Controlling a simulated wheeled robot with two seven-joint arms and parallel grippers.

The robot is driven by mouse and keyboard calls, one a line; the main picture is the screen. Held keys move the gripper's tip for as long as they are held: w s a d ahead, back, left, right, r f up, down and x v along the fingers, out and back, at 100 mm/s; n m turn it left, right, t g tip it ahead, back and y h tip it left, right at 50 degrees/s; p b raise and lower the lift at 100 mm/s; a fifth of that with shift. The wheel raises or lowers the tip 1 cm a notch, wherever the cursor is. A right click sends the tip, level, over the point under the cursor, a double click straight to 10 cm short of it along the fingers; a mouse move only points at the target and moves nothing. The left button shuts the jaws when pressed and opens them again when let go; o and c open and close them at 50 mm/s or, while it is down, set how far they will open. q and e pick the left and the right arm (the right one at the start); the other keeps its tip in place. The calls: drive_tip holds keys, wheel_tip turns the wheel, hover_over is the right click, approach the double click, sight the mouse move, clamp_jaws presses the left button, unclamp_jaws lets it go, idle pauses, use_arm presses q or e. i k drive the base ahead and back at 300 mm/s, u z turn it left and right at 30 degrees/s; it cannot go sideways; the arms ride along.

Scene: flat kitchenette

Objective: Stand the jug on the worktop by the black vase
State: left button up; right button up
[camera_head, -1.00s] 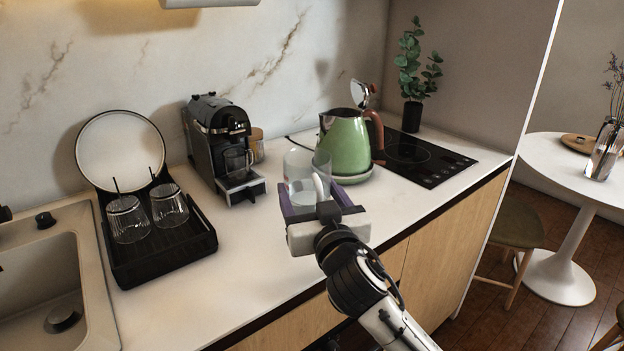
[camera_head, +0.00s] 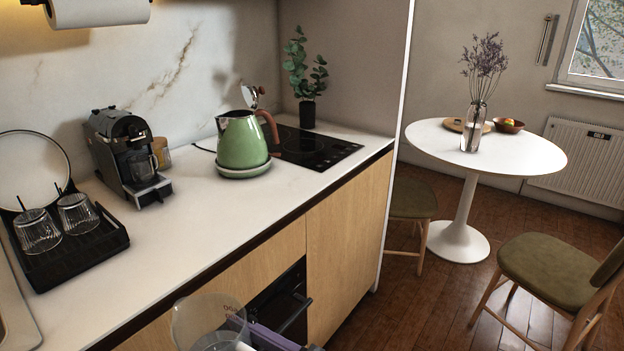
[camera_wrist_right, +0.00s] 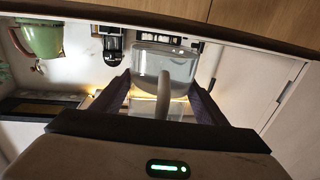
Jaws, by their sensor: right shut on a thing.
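The clear jug (camera_head: 208,322) is at the bottom of the head view, in front of the cabinet fronts, its lower part cut off by the frame. My right gripper (camera_head: 250,335) is shut on it. In the right wrist view the jug (camera_wrist_right: 165,65) stands out between the fingers of my right gripper (camera_wrist_right: 160,105), with its pale handle between them. The black vase (camera_head: 307,113) holds green leafy stems and stands at the back right of the worktop (camera_head: 190,215), beyond the hob. My left gripper is not in view.
A green kettle (camera_head: 242,142) stands on its base left of the black hob (camera_head: 308,147). A coffee machine (camera_head: 125,150) and a black rack (camera_head: 70,250) with two glasses are further left. The worktop front is clear. A round white table (camera_head: 520,158) and chairs are at right.

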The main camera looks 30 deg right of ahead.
sight(358, 138)
drive_tip(key=z, duration=2.2)
drive_tip(key=i, duration=3.2)
drive_tip(key=u, duration=3.35)
